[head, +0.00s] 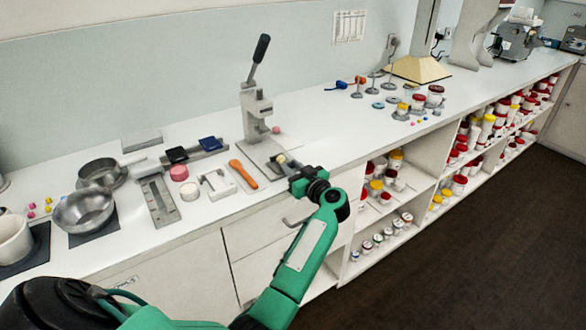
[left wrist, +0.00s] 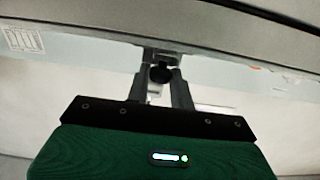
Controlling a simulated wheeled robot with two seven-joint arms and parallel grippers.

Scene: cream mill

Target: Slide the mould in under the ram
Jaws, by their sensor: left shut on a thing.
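The press (head: 257,112) stands on the white counter, with its long black-handled lever raised and its grey base plate (head: 258,153) at its foot. In the left wrist view the two fingers (left wrist: 160,88) close around a dark round shape whose identity I cannot tell. My right gripper is not in view.
Metal bowls (head: 85,211) stand farther left. Several jars and small weights (head: 418,101) stand to the right. Counter between press and jars is mostly clear.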

